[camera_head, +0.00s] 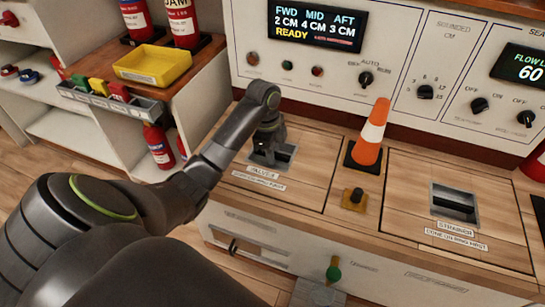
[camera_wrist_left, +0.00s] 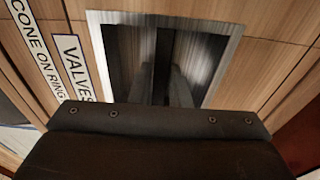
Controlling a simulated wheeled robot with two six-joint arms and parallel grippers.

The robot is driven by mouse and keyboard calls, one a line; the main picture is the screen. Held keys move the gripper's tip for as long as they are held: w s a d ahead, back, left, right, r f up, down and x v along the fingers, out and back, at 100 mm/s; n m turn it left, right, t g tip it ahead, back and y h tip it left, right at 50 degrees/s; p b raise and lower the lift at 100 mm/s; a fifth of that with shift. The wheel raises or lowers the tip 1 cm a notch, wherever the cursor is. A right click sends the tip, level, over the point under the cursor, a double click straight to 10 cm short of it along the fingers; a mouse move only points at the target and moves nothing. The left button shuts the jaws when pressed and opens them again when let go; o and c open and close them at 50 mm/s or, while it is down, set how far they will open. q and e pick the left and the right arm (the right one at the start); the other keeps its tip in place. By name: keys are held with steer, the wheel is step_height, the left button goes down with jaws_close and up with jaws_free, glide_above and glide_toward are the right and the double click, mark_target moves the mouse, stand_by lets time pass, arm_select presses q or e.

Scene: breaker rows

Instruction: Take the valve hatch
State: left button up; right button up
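The valve hatch (camera_head: 300,175) is a wooden panel in the counter top, lying flat, with a label reading VALVES and a recessed metal pull (camera_head: 287,152). My left gripper (camera_head: 266,155) points down into this pull. In the left wrist view the pull's metal frame (camera_wrist_left: 222,45) surrounds a dark recess with an upright dark bar (camera_wrist_left: 163,60). My left fingers (camera_wrist_left: 163,90) reach into the recess at the bar, dark against dark. Whether they are clamped on it is not clear. My right gripper is not in view.
An orange and white cone (camera_head: 370,135) stands right of the hatch, with a black knob on a yellow base (camera_head: 354,199) before it. The strainer hatch (camera_head: 405,205) lies further right. A control panel (camera_head: 420,50) rises behind. A yellow tray (camera_head: 152,66) sits on the left shelf.

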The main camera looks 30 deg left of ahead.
arm_select(q)
jaws_close()
steer(key=shift+r, duration=0.1)
stand_by(1.1)
